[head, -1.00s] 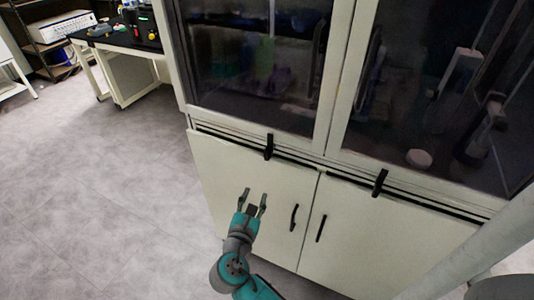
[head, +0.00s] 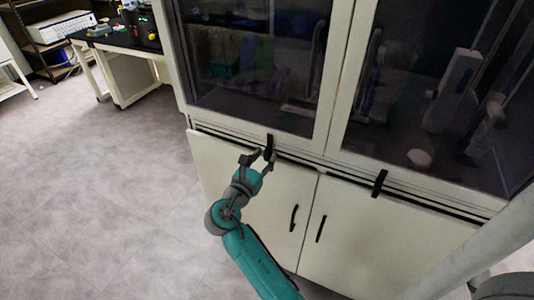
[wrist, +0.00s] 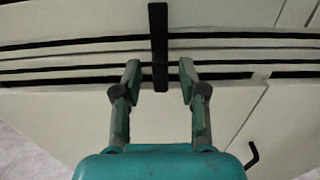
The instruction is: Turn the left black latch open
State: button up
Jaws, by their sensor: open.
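The left black latch (head: 269,145) stands upright on the rail between the glass doors and the lower cupboard. It also shows in the wrist view (wrist: 158,45), upright and slightly left of centre. My gripper (head: 260,156) is open at the lower part of this latch. In the wrist view my gripper (wrist: 160,72) has one finger on each side of the latch's lower end, with a gap visible on both sides. The right black latch (head: 380,183) is also upright, further right on the same rail.
Glass doors (head: 255,65) rise above the rail. The white lower cupboard doors (head: 225,165) carry two black handles (head: 293,217). A black-topped bench (head: 120,38) stands at the back left. The grey floor (head: 90,190) on the left is clear.

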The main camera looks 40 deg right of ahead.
jog(key=shift+x, duration=1.1)
grip_shut()
